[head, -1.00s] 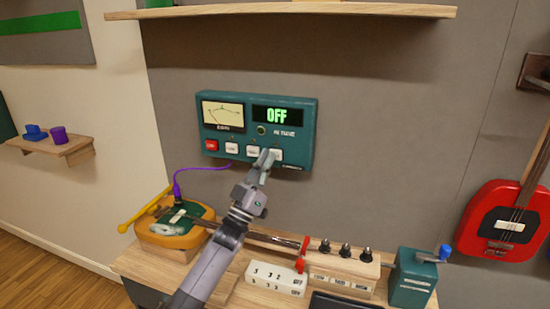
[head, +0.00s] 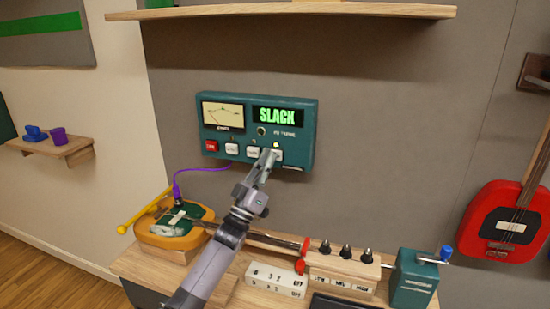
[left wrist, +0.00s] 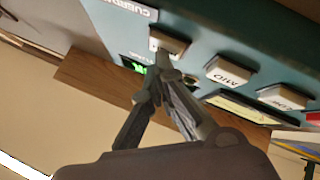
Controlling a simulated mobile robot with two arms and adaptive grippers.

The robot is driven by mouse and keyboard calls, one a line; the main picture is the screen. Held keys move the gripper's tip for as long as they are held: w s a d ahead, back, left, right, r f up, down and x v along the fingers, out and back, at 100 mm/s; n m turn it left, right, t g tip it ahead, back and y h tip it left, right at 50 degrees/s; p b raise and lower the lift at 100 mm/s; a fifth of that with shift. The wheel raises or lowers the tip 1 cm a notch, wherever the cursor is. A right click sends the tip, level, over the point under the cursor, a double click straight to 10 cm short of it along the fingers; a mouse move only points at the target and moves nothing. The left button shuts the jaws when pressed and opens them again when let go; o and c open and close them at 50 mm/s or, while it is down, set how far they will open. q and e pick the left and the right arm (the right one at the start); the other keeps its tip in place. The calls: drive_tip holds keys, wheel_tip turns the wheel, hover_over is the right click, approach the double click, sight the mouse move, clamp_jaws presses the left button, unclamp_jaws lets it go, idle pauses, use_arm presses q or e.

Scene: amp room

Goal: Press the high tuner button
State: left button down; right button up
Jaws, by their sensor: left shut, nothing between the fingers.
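The teal tuner box (head: 309,130) hangs on the grey wall, with a green display (head: 278,115) reading SLACK and a needle meter (head: 223,114). A row of a red button (head: 211,146) and several white ones runs along its bottom. My left gripper (head: 268,155) is shut and empty, its tips at the rightmost white button (head: 278,155), which it partly covers. A small yellow light shows above that button. In the left wrist view the fingertips (left wrist: 163,62) lie at this button (left wrist: 168,43), its label mostly hidden, beside the MID button (left wrist: 228,71). My right gripper is not in view.
Below is a wooden bench with a yellow-orange instrument (head: 160,236), a purple cable, a white number block (head: 275,282), a block with black knobs (head: 343,268) and a teal crank box (head: 415,278). A shelf (head: 290,12) runs above; a red guitar (head: 500,222) hangs right.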

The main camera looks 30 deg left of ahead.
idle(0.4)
use_arm(q)
drive_tip(key=shift+s+d+y+p, duration=0.2)
drive_tip(key=shift+s+y+p, duration=0.1)
drive_tip(key=shift+s+p, duration=0.4)
drive_tip(key=shift+s, duration=0.1)
drive_tip(key=s+p, duration=0.1)
drive_tip(key=s, duration=0.1)
drive_tip(key=s+d+p, duration=0.1)
drive_tip(key=s, duration=0.2)
drive_tip(key=shift+d+p, duration=0.1)
drive_tip(key=shift+p, duration=0.25)
drive_tip(key=shift+f, duration=0.1)
idle(0.4)
